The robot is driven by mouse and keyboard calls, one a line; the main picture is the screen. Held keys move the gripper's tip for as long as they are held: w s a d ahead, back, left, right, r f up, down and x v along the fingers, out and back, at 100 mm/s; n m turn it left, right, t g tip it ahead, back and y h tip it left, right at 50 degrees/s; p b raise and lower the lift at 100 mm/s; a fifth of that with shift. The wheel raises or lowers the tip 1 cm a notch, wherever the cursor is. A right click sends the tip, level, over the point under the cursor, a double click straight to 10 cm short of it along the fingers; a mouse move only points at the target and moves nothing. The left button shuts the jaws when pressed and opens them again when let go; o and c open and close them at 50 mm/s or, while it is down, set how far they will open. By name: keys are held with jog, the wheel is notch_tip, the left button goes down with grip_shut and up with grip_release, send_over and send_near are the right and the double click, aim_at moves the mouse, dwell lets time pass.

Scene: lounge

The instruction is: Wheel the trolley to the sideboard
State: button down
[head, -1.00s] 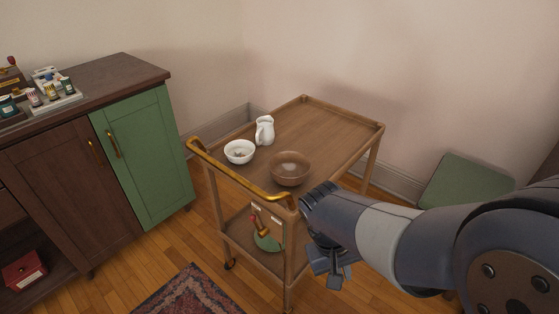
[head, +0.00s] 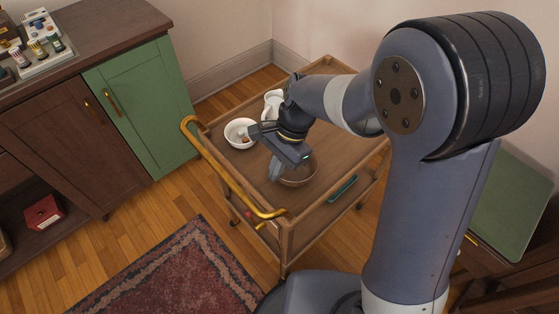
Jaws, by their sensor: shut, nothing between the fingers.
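The wooden trolley (head: 316,220) stands in the corner with its brass handle (head: 228,178) on the near left side. On its top are a white bowl (head: 236,127), a white jug (head: 269,104) partly behind my arm, and a brown bowl (head: 300,178) partly hidden by my gripper. My gripper (head: 275,172) is shut and empty, above the trolley top at the brown bowl's left edge, inside the handle. It is apart from the handle. I cannot tell whether it touches the bowl. The sideboard (head: 50,124), dark wood with one green door (head: 141,107), stands to the left of the trolley.
A patterned rug (head: 170,275) lies in front of the trolley. Bare wooden floor (head: 150,205) shows between sideboard and rug. A green-topped seat (head: 512,205) stands at the right. A tray of small jars (head: 38,50) is on the sideboard. Walls close off the back.

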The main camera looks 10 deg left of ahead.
aim_at(269, 195)
jog(key=x, duration=0.6)
jog(key=shift+b, duration=0.4)
